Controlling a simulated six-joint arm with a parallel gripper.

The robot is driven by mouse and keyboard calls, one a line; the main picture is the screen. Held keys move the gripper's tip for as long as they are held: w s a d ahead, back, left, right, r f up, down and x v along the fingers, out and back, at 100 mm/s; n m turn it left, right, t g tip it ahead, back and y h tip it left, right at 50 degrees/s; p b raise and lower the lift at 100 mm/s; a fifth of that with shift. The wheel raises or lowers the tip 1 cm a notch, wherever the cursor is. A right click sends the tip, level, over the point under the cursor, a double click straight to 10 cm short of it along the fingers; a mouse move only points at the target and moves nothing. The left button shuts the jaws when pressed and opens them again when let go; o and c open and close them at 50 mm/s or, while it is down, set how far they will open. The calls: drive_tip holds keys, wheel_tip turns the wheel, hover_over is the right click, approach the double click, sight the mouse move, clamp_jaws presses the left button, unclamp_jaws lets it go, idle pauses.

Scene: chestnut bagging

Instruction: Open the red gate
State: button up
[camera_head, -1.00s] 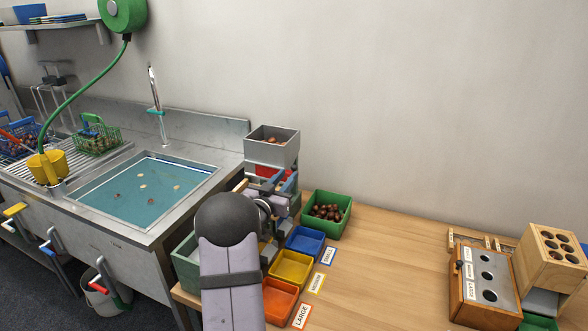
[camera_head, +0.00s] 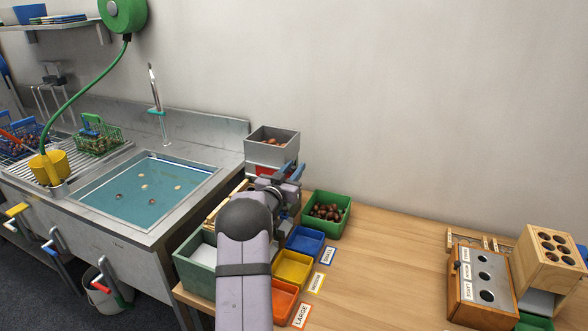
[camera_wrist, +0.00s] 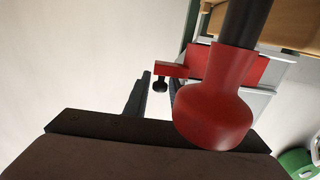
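The red gate (camera_head: 264,170) shows under the grey hopper (camera_head: 272,146) in the head view, partly hidden by my gripper. In the wrist view a red plate (camera_wrist: 252,68) lies at the upper right, with a small red tab and a black knob (camera_wrist: 160,85) to its left. My gripper (camera_head: 288,172) is at the front of the hopper.
A large red bulb-shaped handle (camera_wrist: 213,105) on a black rod stands close to the wrist camera. Blue (camera_head: 305,241), yellow (camera_head: 292,268) and orange (camera_head: 283,299) trays and a green bin (camera_head: 341,211) of chestnuts are near my arm. The middle table is clear.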

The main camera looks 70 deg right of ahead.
drive_tip(key=shift+c, duration=0.4)
clamp_jaws()
drive_tip(key=shift+s+f, duration=0.1)
drive_tip(key=shift+s, duration=0.35)
drive_tip(key=s+b, duration=0.1)
drive_tip(key=s, duration=0.3)
drive_tip(key=shift+b, duration=0.4)
drive_tip(key=shift+o, duration=0.4)
unclamp_jaws()
drive_tip(key=shift+a, duration=0.15)
drive_tip(key=a+b, duration=0.1)
drive_tip(key=a, duration=0.6)
drive_tip(key=shift+b, duration=0.4)
